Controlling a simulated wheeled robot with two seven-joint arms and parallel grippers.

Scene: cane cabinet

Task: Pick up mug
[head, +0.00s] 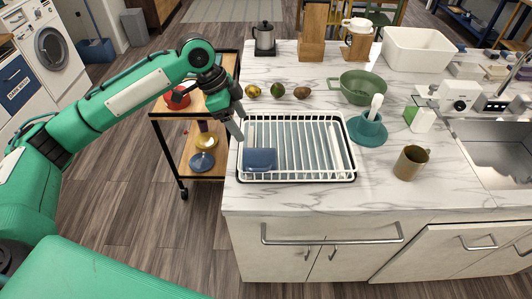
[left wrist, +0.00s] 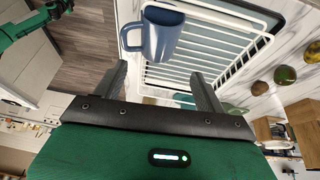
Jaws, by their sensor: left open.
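A blue mug (head: 260,159) lies in the front left corner of the white dish rack (head: 343,150) on the counter. A brown mug (head: 408,164) stands upright on the counter to the right. My right gripper is out of view.
A sink (head: 495,150) is at the right. The counter's front strip is clear.

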